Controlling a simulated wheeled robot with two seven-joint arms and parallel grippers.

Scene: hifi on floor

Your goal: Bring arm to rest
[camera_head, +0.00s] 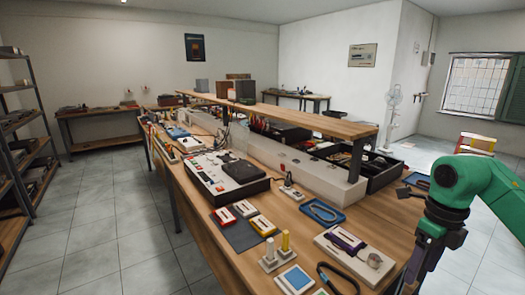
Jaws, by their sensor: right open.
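My right arm (490,183) is green and reaches in from the right edge of the head view. Its wrist bends down over the near right corner of the workbench. My right gripper (410,284) is dark and points down at the bench's right edge. It is open, and I see nothing held in it. Its tips are close to the bottom of the picture and hard to make out. My left arm and gripper are not in view.
The wooden workbench (215,238) holds a grey device (217,178), a white and purple box (354,248), a blue tray (322,212) and a black looped item (338,278) near my gripper. A raised shelf (300,119) runs along it. Tiled floor (115,220) is clear at left.

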